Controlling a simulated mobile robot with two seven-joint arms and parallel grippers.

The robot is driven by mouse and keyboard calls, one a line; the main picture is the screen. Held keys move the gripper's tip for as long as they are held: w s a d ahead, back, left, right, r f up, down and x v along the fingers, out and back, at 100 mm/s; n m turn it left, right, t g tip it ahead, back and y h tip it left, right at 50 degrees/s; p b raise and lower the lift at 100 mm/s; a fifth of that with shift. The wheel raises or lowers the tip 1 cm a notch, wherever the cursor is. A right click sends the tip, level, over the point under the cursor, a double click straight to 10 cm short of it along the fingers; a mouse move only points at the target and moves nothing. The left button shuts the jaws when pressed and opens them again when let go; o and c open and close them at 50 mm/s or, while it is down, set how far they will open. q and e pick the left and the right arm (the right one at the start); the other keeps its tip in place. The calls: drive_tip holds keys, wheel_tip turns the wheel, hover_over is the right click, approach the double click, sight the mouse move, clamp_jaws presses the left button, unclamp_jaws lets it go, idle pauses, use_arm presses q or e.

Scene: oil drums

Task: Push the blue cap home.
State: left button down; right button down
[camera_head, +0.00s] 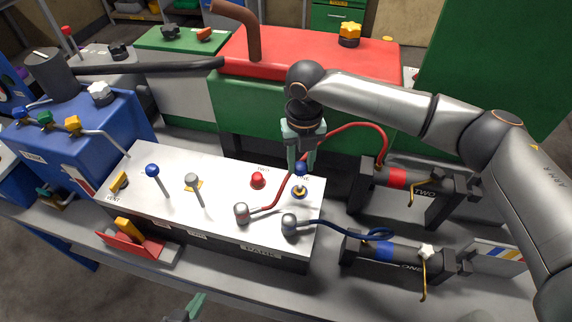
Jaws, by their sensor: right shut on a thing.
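The blue cap (301,169) is between the fingertips of my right gripper (300,158), near the right end of the white-topped bench unit (225,190). My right gripper points down and is shut on the cap. Just below the cap is a port (299,192) with a yellow and dark ring. The cap appears to be above the port; the exact gap is hard to tell. A teal part of my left gripper (188,306) shows at the bottom edge; its jaws are mostly out of frame.
A red cap (258,180) sits left of the port. Red and dark blue hoses (345,231) run from grey fittings to cylinders at the right. Two levers (158,182) stand on the unit's left half. A red and green tank (320,60) stands behind.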

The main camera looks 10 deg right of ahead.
sight(300, 187)
drive_tip(key=shift+w+d+f, duration=0.1)
drive_tip(key=shift+w+f, duration=0.05)
drive_tip(key=shift+f, duration=0.05)
wheel_tip(300, 187, down, 3)
drive_tip(key=b, duration=0.4)
drive_tip(key=shift+r, duration=0.1)
idle(0.4)
drive_tip(key=shift+f, duration=0.75)
drive_tip(key=shift+f, duration=0.2)
drive_tip(key=shift+f, duration=0.5)
drive_tip(key=shift+f+p, duration=0.35)
drive_tip(key=shift+f, duration=0.15)
idle(0.5)
